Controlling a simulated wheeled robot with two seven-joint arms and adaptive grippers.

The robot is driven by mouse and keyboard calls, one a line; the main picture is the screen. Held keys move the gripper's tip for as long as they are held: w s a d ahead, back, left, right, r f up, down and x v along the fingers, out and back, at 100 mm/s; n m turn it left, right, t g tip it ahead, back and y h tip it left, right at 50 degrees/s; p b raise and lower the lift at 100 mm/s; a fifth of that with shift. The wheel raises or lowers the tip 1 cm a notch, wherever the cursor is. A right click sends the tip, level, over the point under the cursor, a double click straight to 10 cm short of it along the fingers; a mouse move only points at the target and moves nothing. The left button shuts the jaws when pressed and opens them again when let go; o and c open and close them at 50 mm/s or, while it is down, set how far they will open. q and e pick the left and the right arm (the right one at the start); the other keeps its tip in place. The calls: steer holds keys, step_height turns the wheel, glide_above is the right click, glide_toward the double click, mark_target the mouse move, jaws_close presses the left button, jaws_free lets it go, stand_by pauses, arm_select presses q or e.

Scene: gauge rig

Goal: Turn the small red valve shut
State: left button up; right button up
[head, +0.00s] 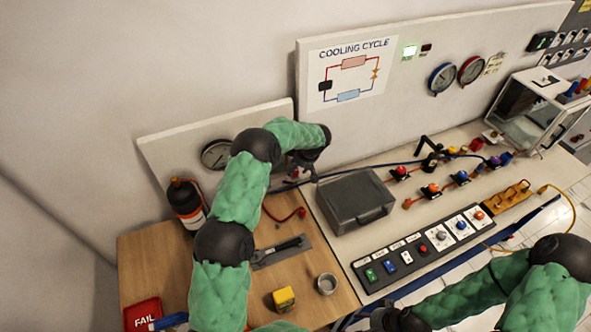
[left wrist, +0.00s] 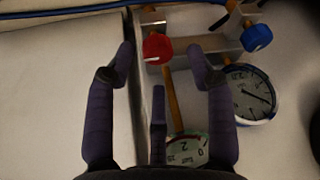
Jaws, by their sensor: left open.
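The small red valve (left wrist: 157,47) is a round red knob with a white mark, on a metal block in the left wrist view. My left gripper (left wrist: 160,62) is open, with one finger on each side of the knob's line. The knob shows between and just past the fingertips, and I see no clear contact. In the head view my left gripper (head: 304,168) is at the back panel, behind the grey case. There the arm and gripper hide the red valve. My right arm comes in at the lower right, and its fingers are outside the picture.
A blue knob (left wrist: 257,37) and a pressure gauge (left wrist: 250,93) sit right of the red valve. Another gauge (left wrist: 187,149) is below. A grey case (head: 355,200) stands in front of my left gripper. A wrench (head: 280,250) and yellow block (head: 284,298) lie on the wooden bench.

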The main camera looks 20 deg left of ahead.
arm_select(q)
steer(key=v, duration=0.9)
steer(key=shift+r, duration=0.2)
steer(key=shift+s+d+f, duration=0.1)
steer(key=shift+s, duration=0.05)
